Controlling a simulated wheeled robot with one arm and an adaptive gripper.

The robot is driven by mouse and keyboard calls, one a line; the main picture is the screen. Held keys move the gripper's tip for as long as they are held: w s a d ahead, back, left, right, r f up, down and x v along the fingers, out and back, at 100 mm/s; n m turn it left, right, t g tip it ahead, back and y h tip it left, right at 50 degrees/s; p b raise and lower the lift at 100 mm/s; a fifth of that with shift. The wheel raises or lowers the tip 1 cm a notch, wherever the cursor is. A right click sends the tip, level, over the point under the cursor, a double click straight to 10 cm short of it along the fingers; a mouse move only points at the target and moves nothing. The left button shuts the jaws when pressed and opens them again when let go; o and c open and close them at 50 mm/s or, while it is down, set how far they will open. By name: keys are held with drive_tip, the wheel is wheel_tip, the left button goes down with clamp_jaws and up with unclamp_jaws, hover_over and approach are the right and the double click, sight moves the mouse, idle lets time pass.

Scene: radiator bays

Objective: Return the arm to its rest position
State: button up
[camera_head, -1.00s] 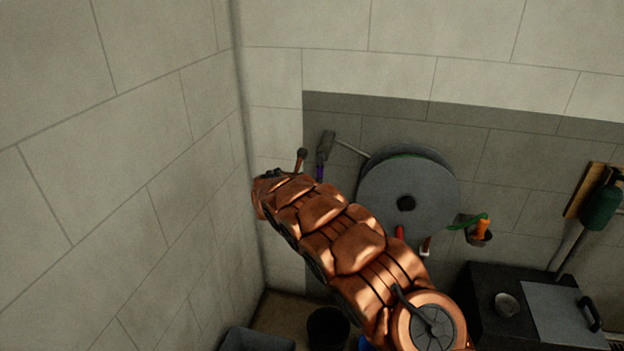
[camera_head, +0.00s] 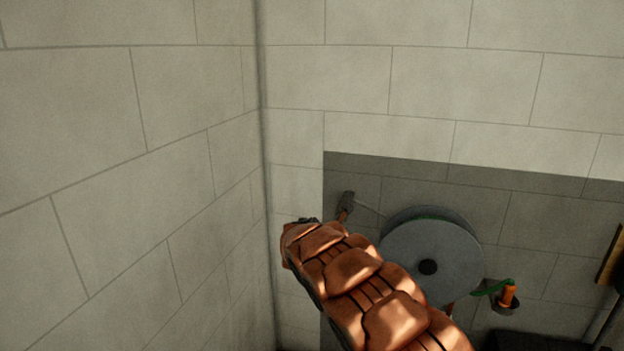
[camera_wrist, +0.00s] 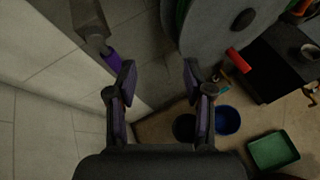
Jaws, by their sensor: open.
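My arm, copper-coloured and segmented, reaches up from the bottom right toward the wall corner in the head view. Its far end covers my gripper there, so the fingers do not show. In the wrist view my gripper (camera_wrist: 158,85) is open, its two dark fingers apart with nothing between them. Beyond the fingers lie the wall and the floor. No finger is seen touching anything.
A grey hose reel (camera_head: 432,262) hangs on the wall close to the arm's right. A tool with a purple handle (camera_wrist: 112,60) hangs near the left finger. Below are a blue bucket (camera_wrist: 228,120), a green tray (camera_wrist: 273,151) and a black cabinet (camera_wrist: 285,62).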

drive_tip(key=s+d+r+m+g, duration=0.35)
drive_tip(key=s+d+m, duration=0.45)
drive_tip(key=s, duration=0.6)
drive_tip(key=s+d+r+m+g, duration=0.35)
drive_tip(key=s+d+m, duration=0.35)
drive_tip(key=s+d, duration=0.45)
drive_tip(key=s+a+f+m+g+y, duration=0.1)
drive_tip(key=s+a+m+y, duration=0.1)
drive_tip(key=s, duration=1)
drive_tip(key=s+a+f+m+g+y, duration=0.2)
drive_tip(key=s+a+m, duration=0.3)
drive_tip(key=s, duration=0.7)
drive_tip(key=s+a+f+m+g+y, duration=0.2)
drive_tip(key=s+a, duration=0.4)
drive_tip(key=s, duration=0.7)
drive_tip(key=shift+a+f+m+y, duration=0.15)
drive_tip(key=shift+m+y, duration=0.65)
drive_tip(key=shift+m, duration=0.4)
